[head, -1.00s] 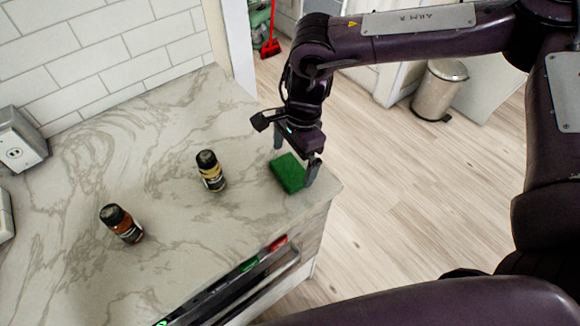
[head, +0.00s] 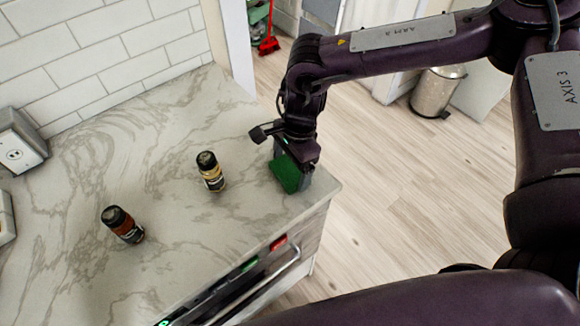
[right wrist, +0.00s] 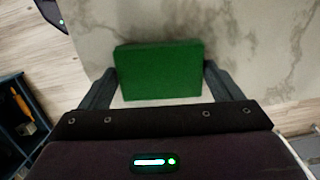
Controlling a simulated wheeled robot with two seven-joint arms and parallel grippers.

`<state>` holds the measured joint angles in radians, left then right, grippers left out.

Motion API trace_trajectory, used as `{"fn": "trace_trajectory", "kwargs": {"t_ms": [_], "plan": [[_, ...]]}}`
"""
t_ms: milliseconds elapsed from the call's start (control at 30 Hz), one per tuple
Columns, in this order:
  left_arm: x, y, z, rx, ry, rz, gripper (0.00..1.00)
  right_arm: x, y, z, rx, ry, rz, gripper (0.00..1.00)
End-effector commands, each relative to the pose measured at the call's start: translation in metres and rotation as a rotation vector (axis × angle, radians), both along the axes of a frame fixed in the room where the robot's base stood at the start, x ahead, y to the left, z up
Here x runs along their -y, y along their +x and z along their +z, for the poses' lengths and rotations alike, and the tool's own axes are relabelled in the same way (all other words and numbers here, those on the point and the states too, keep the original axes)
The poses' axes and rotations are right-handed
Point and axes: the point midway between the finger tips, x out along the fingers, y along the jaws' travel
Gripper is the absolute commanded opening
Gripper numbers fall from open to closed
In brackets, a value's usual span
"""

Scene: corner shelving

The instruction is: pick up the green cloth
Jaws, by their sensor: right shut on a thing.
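The green cloth (head: 287,173) is a thick, flat green block near the right corner of the marble counter in the head view. It also shows in the right wrist view (right wrist: 158,70), between the two fingers. My right gripper (head: 291,168) reaches down over it from above and is shut on it, one finger at each end. The same gripper fills the lower part of the right wrist view (right wrist: 157,88). I cannot tell whether the cloth still touches the counter. My left gripper is not in view.
Two small dark-capped bottles stand on the marble counter (head: 160,150), one (head: 210,171) left of the cloth, the other (head: 122,224) farther left. A grey outlet box (head: 18,142) is at the left wall. A metal bin (head: 438,92) stands on the wooden floor beyond the counter edge.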

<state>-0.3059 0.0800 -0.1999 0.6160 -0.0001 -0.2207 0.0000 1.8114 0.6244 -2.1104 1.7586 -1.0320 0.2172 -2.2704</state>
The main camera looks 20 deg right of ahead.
Motion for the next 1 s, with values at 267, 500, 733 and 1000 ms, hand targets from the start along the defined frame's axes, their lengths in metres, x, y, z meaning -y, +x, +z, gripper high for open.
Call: {"fn": "trace_trajectory", "kwargs": {"t_ms": [267,500,733,1000], "plan": [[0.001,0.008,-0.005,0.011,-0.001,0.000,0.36,-0.001,0.001,0.023,0.005,0.002,0.000,0.63],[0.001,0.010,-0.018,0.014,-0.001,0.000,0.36,-0.001,0.002,0.082,0.009,0.003,0.001,0.63],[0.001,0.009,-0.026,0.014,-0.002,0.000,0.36,-0.001,0.001,0.148,0.007,0.003,0.000,0.63],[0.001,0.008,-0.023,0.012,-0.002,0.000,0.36,0.000,0.001,0.193,0.003,0.000,0.001,0.63]]}}
